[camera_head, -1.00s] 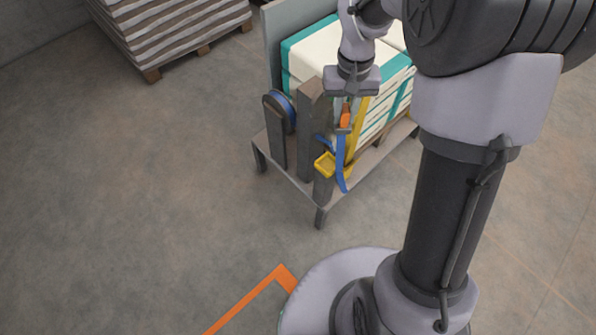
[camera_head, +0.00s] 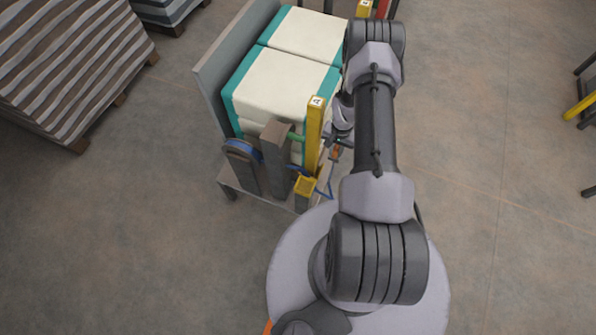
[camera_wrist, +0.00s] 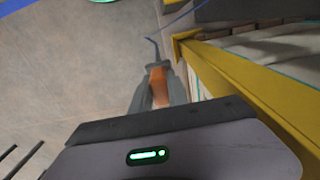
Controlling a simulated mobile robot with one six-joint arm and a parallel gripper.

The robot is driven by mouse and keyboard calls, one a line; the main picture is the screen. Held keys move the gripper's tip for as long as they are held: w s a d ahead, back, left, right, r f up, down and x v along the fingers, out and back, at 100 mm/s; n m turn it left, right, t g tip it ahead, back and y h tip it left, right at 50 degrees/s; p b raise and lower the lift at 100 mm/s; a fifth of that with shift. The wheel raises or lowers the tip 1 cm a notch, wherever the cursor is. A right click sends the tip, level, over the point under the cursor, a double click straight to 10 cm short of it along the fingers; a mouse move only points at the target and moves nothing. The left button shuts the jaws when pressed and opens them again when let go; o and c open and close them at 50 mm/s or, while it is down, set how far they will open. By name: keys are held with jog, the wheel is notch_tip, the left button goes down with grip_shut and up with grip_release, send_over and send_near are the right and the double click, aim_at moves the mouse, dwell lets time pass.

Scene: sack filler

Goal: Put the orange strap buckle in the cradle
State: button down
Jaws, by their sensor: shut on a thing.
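The orange strap buckle (camera_head: 335,153) is in my gripper (camera_head: 336,158), just right of the yellow post marked A. In the wrist view, the orange buckle (camera_wrist: 159,84) shows between the two dark fingers of my gripper (camera_wrist: 157,70), which are shut on it. A blue strap (camera_head: 328,190) hangs in a loop from the buckle towards the post foot. The yellow cradle (camera_head: 305,185) sits low in front of the post, below and left of the gripper. It looks empty, and the buckle is apart from it. My arm covers part of the area to the right.
The yellow post (camera_head: 315,135) stands close beside my gripper. White and teal sacks (camera_head: 285,80) are stacked on the stand behind it. A dark upright (camera_head: 275,155) and a blue strap reel (camera_head: 240,148) are to the left. Open floor (camera_head: 130,230) lies at left.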

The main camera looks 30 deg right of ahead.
jog(key=s+a+b, duration=0.1)
jog(key=a+b, duration=0.2)
jog(key=a, duration=0.1)
jog(key=s+a+f+b, duration=0.1)
jog(key=a+b, duration=0.2)
jog(key=a, duration=0.2)
jog(key=s+a+b, duration=0.1)
jog(key=a+b, duration=0.2)
jog(key=a, duration=0.2)
jog(key=shift+a+f, duration=0.15)
jog(key=shift+f, duration=0.25)
jog(key=shift+s+a, duration=0.15)
notch_tip(320, 180, down, 4)
jog(key=b, duration=0.4)
jog(key=shift+r, duration=0.5)
jog(key=shift+f, duration=0.2)
jog(key=c, duration=1.3)
grip_release()
